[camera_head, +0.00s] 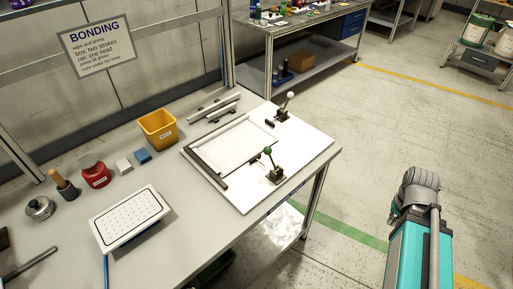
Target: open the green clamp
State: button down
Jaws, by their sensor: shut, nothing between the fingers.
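The green clamp (276,175) is a small dark toggle clamp with a green ball knob. It stands on the near right part of a white board (243,203) on the workbench. Its handle rises steeply and leans a little to the left, with the knob at the top. At this size I cannot tell whether its pressing arm touches the board. My gripper is not in view.
A second clamp (283,115) with a white knob stands at the board's far side. Left of the board are a yellow bin (158,129), a red container (95,174) and a white perforated plate (130,217). Open floor (375,150) lies right of the bench.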

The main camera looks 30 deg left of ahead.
aim_at(267, 150)
jog(key=u, duration=1.2)
